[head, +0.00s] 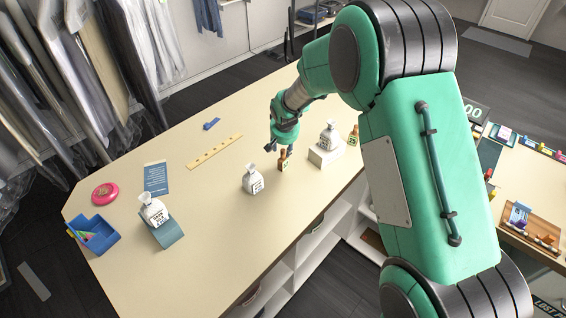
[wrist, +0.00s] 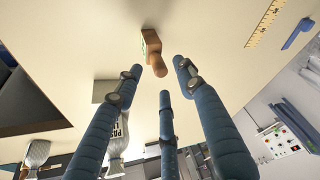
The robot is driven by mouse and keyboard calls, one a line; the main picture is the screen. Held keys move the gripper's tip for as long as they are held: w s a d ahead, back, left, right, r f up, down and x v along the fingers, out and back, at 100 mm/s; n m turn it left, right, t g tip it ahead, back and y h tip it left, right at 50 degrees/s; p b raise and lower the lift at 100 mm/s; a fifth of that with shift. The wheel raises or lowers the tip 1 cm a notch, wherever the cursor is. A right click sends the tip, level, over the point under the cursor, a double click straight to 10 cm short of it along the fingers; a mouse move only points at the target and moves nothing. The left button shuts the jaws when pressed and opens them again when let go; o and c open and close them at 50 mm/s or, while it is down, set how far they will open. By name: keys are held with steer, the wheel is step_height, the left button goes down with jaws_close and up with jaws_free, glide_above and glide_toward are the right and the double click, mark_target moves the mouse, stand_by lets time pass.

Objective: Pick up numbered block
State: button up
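A small upright brown piece (head: 283,161) with a dark label and a narrower top stands on the cream table (head: 225,215); it is likely the numbered block, but I cannot read a number. My gripper (head: 281,148) is just above and beside it. In the wrist view the brown piece (wrist: 152,44) lies ahead, just beyond the fingertips. My gripper (wrist: 160,78) has its blue fingers spread, with nothing held between them. A similar brown piece (head: 353,136) stands farther right by the table's edge.
A white labelled bag (head: 253,180) stands close left of the brown piece. Another bag (head: 329,134) sits on a white box (head: 325,154) to the right. A third bag (head: 154,211), a blue bin (head: 96,241) and a yellow ruler (head: 214,152) are farther left.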

mark_target(283, 151)
steer(key=shift+x, duration=1.85)
steer(key=shift+d, duration=0.1)
steer(key=shift+c, duration=0.5)
jaws_close()
